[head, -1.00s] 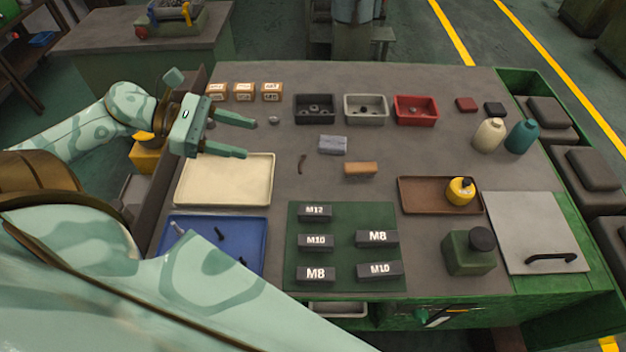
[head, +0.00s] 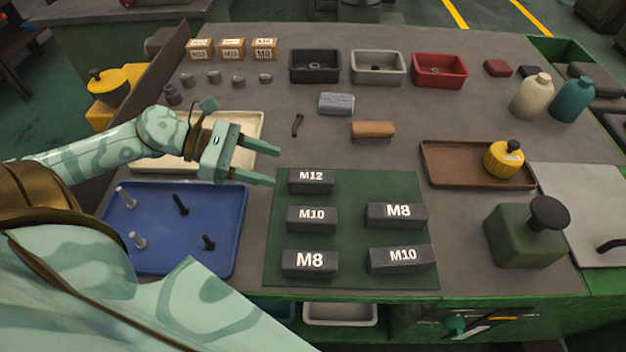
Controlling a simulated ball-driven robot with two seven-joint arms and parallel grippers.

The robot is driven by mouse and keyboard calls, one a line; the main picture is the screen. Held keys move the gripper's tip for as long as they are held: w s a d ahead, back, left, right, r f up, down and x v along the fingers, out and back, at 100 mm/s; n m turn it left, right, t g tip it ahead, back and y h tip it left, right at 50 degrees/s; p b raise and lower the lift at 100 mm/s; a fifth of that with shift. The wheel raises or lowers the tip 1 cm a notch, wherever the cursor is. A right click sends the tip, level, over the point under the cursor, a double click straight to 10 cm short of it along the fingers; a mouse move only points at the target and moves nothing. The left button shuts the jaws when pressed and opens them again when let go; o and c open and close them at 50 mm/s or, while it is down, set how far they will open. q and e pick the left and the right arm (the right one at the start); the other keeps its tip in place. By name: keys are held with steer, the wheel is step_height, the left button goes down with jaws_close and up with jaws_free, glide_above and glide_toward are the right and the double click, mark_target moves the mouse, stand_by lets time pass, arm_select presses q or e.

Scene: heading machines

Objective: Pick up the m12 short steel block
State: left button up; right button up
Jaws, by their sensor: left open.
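The M12 block (head: 311,181) is a short dark grey steel block with a white M12 label. It lies at the back left of the green mat (head: 350,225). My left gripper (head: 277,165) is open and empty, its two fingers pointing right. In the picture its fingertips are just left of and slightly above the M12 block, apart from it; their exact height is hard to tell. My right gripper is not in view.
Blocks marked M10 (head: 311,219), M8 (head: 309,263), M8 (head: 396,215) and M10 (head: 401,260) share the mat. A blue tray (head: 225,262) with bolts and a cream tray (head: 255,128) lie left. A brown brush-like block (head: 372,131) lies behind; a brown tray (head: 440,178) stands right.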

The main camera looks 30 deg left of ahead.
mark_target(309, 176)
arm_select(q)
steer(key=b+x, duration=0.1)
steer(key=x, duration=0.4)
steer(key=shift+w+d+f, duration=0.15)
steer(key=b+x, duration=0.1)
steer(key=x, duration=0.3)
steer(key=shift+w+d+f, duration=0.1)
steer(key=shift+w+d, duration=0.15)
steer(key=shift+d, duration=0.05)
jaws_close()
